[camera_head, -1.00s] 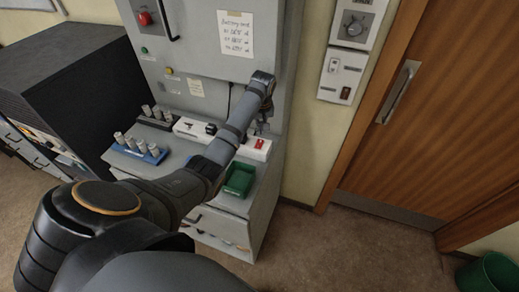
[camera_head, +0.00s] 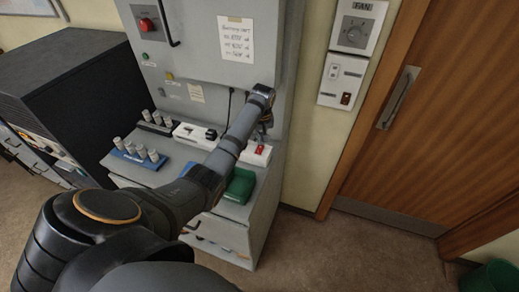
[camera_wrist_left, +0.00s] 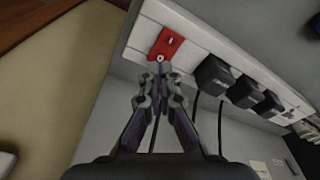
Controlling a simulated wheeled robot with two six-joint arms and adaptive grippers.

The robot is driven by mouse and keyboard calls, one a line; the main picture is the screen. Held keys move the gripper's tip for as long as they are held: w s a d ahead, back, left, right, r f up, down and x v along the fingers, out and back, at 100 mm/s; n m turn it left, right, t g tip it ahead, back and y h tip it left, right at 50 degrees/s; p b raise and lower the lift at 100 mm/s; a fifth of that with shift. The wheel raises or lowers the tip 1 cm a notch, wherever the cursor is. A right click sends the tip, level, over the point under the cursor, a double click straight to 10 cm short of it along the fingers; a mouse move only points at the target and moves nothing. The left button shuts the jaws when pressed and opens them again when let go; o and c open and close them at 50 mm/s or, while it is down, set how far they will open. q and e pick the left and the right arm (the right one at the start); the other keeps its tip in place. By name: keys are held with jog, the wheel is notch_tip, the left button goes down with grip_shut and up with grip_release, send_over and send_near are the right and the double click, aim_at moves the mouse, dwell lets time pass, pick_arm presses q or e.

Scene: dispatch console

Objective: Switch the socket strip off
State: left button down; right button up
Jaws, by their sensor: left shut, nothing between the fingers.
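The white socket strip (camera_head: 191,133) lies on the console's grey ledge, with black plugs in it and a red rocker switch (camera_head: 261,149) at its right end. In the left wrist view the red switch (camera_wrist_left: 168,44) carries a white line mark and a round mark. My left gripper (camera_head: 264,128) is shut and empty, just above the switch end. In the wrist view its fingertips (camera_wrist_left: 160,76) point at the switch's round-marked end, very close; I cannot tell whether they touch. Which side of the rocker is down is unclear. My forearm hides part of the strip. My right gripper is out of view.
A green tray (camera_head: 240,186) stands in front of the strip's switch end. A blue holder with grey cylinders (camera_head: 134,159) and a dark one (camera_head: 153,127) stand to the left. A wall switch panel (camera_head: 343,82) and wooden door (camera_head: 440,130) are at the right.

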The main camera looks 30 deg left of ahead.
aim_at(261, 147)
pick_arm(q)
jog(key=shift+f, duration=0.2)
dwell(0.6)
jog(key=shift+f+b, duration=0.3)
jog(key=shift+f, duration=0.5)
dwell(0.3)
jog(key=shift+r, duration=0.1)
notch_tip(261, 147, up, 5)
jog(key=p, duration=0.6)
notch_tip(261, 147, up, 2)
jog(key=shift+p, duration=0.9)
